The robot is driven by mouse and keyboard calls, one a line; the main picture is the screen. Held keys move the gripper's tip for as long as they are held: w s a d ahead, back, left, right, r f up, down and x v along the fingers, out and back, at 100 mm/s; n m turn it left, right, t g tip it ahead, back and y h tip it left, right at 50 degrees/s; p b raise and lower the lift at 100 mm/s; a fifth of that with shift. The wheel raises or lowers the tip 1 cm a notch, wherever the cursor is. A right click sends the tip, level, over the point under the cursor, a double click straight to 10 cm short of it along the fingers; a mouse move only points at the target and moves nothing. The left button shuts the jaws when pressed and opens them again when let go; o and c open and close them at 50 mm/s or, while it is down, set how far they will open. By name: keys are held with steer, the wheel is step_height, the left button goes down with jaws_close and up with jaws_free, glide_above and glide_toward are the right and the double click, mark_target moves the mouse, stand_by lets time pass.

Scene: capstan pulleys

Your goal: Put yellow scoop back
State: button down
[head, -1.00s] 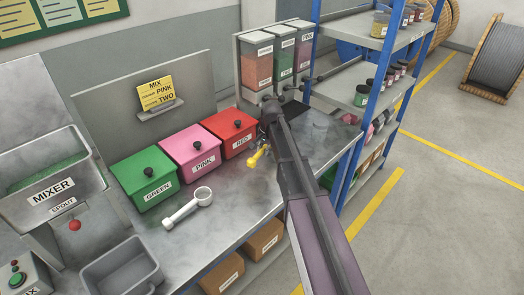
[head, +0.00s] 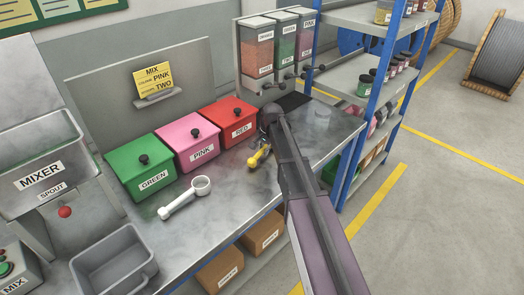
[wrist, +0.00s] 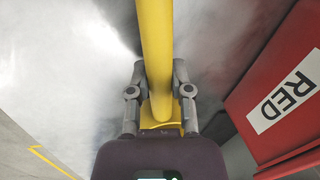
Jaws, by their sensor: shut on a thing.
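The yellow scoop (head: 259,155) shows in the head view at the right of the bench, just in front of and to the right of the red bin. In the wrist view its yellow handle (wrist: 156,50) runs up from between my fingers. My gripper (wrist: 159,95) is shut on this handle. In the head view my arm hides most of the gripper, and the scoop's bowl cannot be made out. Whether the scoop touches the bench is hard to tell.
Lidded green (head: 140,170), pink (head: 190,140) and red (head: 229,121) bins stand in a row. A white scoop (head: 184,198) lies in front of them. A dark mat (head: 294,100) lies behind my arm. A blue-posted shelf (head: 365,75) stands at the right. A grey tub (head: 113,262) sits front left.

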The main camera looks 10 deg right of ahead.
steer(key=shift+f+b, duration=0.5)
steer(key=shift+f, duration=0.05)
stand_by(0.4)
steer(key=shift+c, duration=2.3)
jaws_free()
